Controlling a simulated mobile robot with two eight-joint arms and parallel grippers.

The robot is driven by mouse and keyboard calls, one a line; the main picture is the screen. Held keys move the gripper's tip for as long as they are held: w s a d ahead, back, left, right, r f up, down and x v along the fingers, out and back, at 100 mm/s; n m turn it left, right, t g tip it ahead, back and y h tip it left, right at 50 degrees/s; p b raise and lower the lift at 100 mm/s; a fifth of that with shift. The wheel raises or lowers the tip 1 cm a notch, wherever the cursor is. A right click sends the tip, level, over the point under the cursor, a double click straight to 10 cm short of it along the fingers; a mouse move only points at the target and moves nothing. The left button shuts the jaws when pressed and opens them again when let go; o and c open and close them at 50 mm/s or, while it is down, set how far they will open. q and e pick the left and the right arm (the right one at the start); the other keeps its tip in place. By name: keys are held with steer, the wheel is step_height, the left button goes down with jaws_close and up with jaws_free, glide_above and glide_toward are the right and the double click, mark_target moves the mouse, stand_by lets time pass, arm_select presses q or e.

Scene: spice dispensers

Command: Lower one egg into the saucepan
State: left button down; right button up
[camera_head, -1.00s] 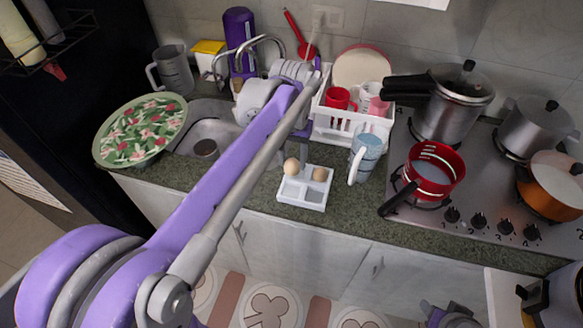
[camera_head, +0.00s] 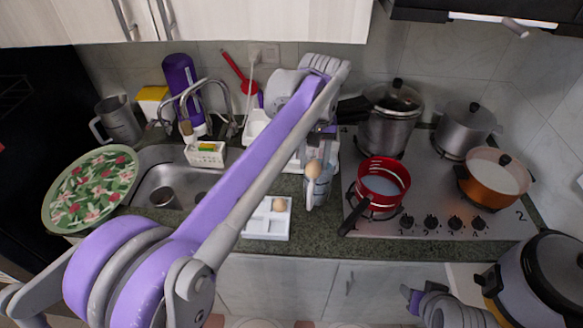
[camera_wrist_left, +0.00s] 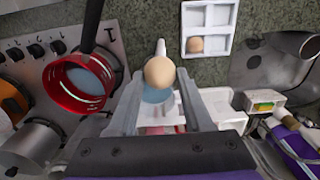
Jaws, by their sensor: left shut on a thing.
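In the left wrist view the held egg (camera_wrist_left: 159,72) sits between the finger ends. The red saucepan (camera_head: 383,183), with bluish liquid inside and a dark handle, stands on the hob to the right of the held egg. It also shows at the left of the left wrist view (camera_wrist_left: 78,84). A white egg tray (camera_head: 266,229) on the counter holds another egg (camera_head: 279,205). Part of my right arm (camera_head: 440,306) is at the bottom right; its jaws are unclear.
A pressure cooker (camera_head: 390,124), a grey pot (camera_head: 464,130) and an orange pot (camera_head: 490,184) stand on the hob (camera_head: 432,200) around the saucepan. The sink (camera_head: 157,176) is at left.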

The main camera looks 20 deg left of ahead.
arm_select(q)
steer(key=w+d, duration=0.5)
steer(key=d, duration=0.4)
steer(key=w+d+r, duration=0.1)
steer(key=w+d, duration=0.5)
steer(key=d, duration=0.3)
steer(key=shift+d+r, duration=0.15)
steer(key=shift+r, duration=0.05)
arm_select(e)
steer(key=shift+s+f, duration=0.1)
steer(key=shift+s, duration=0.05)
arm_select(q)
steer(key=shift+f, duration=0.1)
step_height(320, 180, down, 10)
steer(key=b, duration=0.3)
arm_select(e)
steer(key=s+f, duration=0.3)
steer(key=f, duration=0.2)
steer(key=shift+f+g, duration=0.15)
steer(key=shift+g, duration=0.15)
stand_by(0.5)
arm_select(q)
steer(key=shift+f+b, duration=1.1)
steer(key=shift+f, duration=1.15)
arm_select(e)
steer(key=shift+s+f, duration=0.25)
steer(key=shift+f, duration=0.35)
steer(key=shift+s+f, duration=0.2)
steer(key=shift+f, duration=0.4)
